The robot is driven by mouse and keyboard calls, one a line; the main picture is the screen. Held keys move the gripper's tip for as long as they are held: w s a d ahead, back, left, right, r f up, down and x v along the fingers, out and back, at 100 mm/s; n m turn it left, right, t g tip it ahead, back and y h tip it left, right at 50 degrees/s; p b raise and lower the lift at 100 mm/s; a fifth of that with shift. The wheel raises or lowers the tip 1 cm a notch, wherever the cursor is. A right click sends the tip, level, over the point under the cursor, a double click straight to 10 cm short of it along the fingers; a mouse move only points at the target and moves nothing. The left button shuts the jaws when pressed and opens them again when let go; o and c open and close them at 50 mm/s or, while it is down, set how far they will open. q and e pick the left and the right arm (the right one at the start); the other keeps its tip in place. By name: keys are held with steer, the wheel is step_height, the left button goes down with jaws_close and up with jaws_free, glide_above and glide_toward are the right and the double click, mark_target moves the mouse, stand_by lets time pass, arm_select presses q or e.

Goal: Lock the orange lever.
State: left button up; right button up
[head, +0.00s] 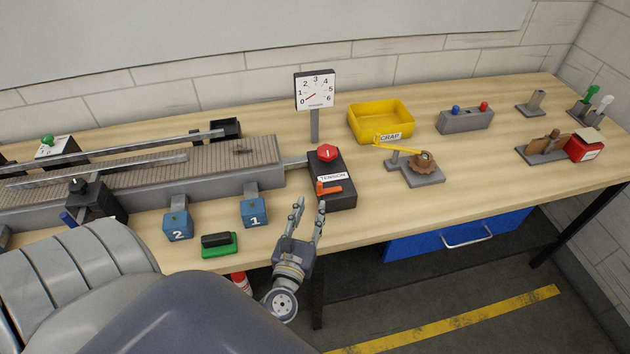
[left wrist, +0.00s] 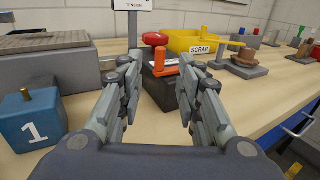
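The orange lever (head: 328,188) is on the front part of the black tension box (head: 343,198), below the red knob (head: 327,153). In the head view its arm points to the right. In the left wrist view the orange lever (left wrist: 160,60) shows between my fingers, a little beyond the tips, with its handle towards me. My left gripper (head: 310,204) is open and empty at the table's front edge, just short of the box and apart from the lever. It also shows in the left wrist view (left wrist: 158,62). My right gripper is not in view.
The blue block 1 (head: 254,212) stands left of my left gripper, with blue block 2 (head: 178,224) farther left. A gauge (head: 315,90) stands behind the box. The yellow scrap bin (head: 380,120) and a gear fixture (head: 418,172) are to the right.

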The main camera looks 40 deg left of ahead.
arm_select(q)
steer(key=shift+v, duration=1.2)
